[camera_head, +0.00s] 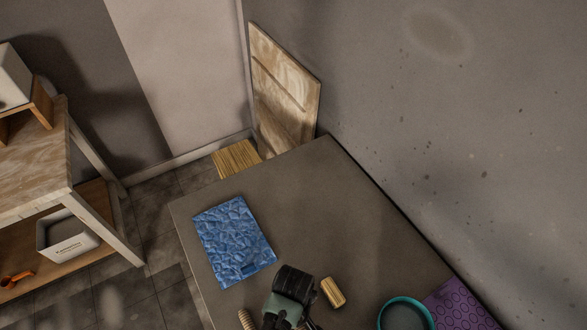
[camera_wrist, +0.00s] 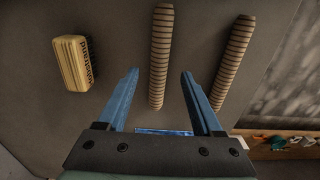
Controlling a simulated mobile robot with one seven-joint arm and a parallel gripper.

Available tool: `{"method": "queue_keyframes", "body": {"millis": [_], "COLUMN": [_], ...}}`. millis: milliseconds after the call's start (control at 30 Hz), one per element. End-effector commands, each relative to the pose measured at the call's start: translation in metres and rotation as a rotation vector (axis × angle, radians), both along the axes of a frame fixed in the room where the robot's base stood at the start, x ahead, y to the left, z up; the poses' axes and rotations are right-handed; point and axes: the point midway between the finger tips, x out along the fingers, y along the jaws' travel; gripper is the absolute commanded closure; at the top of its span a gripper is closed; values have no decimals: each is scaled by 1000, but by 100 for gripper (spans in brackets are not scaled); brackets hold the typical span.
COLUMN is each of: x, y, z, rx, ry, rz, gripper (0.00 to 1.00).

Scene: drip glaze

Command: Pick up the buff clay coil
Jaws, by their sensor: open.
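Two ribbed, buff-brown clay coils show in the wrist view. One coil (camera_wrist: 161,40) lies lengthwise between the fingertips of my gripper (camera_wrist: 160,73), with a gap on both sides. The other coil (camera_wrist: 236,62) lies to the right, outside the right finger, and slants slightly. I cannot tell which of the two the task names. My gripper is open, with two blue fingers and nothing held. How high the fingers are above the coils is hard to tell. In the head view, one ribbed coil end (camera_head: 246,320) shows at the bottom edge; my arm hides much around it.
On the grey table (camera_head: 310,215) are a blue textured mat (camera_head: 234,240), a teal ring-shaped rim (camera_head: 408,301) and a purple patterned mat (camera_head: 458,305). The table's far end is clear.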

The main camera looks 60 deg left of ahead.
Motion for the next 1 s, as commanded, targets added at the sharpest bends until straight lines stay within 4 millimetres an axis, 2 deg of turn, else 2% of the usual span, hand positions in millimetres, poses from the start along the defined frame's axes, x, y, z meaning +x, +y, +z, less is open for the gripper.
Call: {"method": "queue_keyframes", "body": {"millis": [200, 533, 900, 1000], "x": [1, 1, 1, 1], "y": [0, 0, 0, 0], "z": [-25, -29, -29, -29], "rx": [-1, 1, 1, 1], "ry": [0, -2, -2, -2], "rz": [0, -1, -1, -1], "gripper": [32, 34, 100, 100]}}
